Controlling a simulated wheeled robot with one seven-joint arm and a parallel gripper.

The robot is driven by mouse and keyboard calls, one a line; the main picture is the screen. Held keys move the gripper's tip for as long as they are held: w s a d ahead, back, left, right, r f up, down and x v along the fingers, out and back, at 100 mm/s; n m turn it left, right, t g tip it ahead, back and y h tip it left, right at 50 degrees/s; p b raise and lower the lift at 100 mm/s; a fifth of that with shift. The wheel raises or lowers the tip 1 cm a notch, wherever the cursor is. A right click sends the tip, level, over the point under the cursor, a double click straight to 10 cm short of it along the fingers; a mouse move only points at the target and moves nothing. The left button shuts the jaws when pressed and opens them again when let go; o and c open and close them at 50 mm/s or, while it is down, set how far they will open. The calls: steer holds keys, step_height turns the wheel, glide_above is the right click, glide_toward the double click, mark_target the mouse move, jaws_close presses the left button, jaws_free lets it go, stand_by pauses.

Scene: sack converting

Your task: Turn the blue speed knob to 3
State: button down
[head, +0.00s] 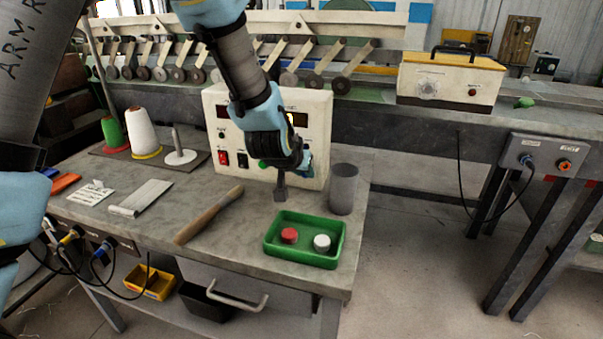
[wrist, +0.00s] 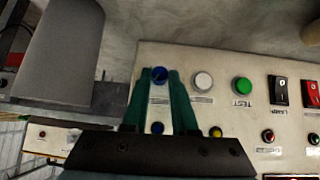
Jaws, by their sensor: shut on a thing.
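The blue speed knob (wrist: 160,74) is on the cream control box, between my gripper's two green fingertips in the wrist view. My gripper (wrist: 160,78) is shut on the knob, one finger on each side. A dark mark shows on the knob's face, but I cannot read the setting it points to. In the head view my gripper (head: 305,161) is at the right part of the control box (head: 220,105) front and hides the knob. A small label below the knob in the wrist view is partly covered by the fingers and unreadable.
Beside the knob are a white knob (wrist: 203,81), a green TEST button (wrist: 242,87), a black LAMP switch (wrist: 278,91) and a red switch (wrist: 312,93). A grey cup (head: 343,188) stands close right of my gripper.

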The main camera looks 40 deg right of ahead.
steer(key=shift+s+m+t+y+p, duration=0.2)
steer(key=shift+m+t+y+p, duration=0.3)
steer(key=shift+p, duration=0.4)
steer(key=shift+f+t+p, duration=0.2)
steer(key=shift+t+p, duration=0.1)
steer(key=shift+p, duration=0.05)
steer(key=c, duration=0.7)
jaws_free()
steer(key=shift+d+r, duration=0.1)
steer(key=shift+r, duration=0.1)
steer(key=v, duration=1)
steer(key=shift+s+a, duration=0.2)
steer(key=shift+a, duration=0.05)
steer(key=shift+r, duration=0.15)
